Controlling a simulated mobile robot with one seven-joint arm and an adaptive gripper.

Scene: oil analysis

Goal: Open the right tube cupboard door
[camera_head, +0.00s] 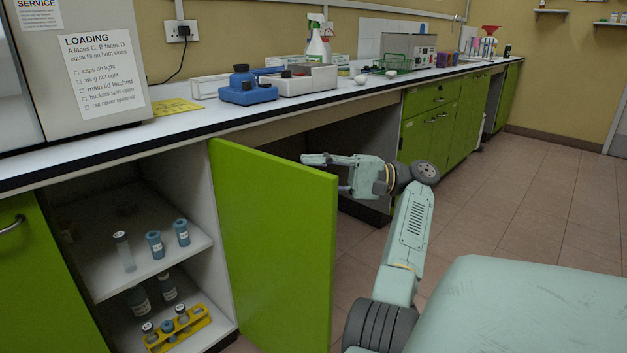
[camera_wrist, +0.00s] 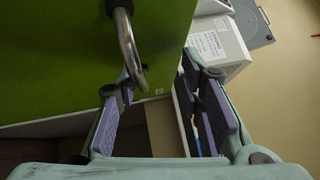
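The green right tube cupboard door (camera_head: 270,245) stands swung wide open, jutting out from the bench front. Its face also fills the upper left of the wrist view (camera_wrist: 60,60). The metal handle (camera_wrist: 127,45) curves down beside the tip of the left finger; I cannot tell if they touch. In the head view the handle is hidden behind the door. My gripper (camera_head: 325,172) is at the door's far side, near its free upper edge. In the wrist view my gripper (camera_wrist: 158,75) has its fingers apart with nothing clamped between them.
The open cupboard shows a shelf (camera_head: 150,265) with several tubes and a yellow rack (camera_head: 178,330) below. Another green door (camera_head: 45,285) with a handle is at left. The worktop (camera_head: 215,115) above holds a blue container (camera_head: 247,93) and instruments. Tiled floor (camera_head: 500,200) is clear at right.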

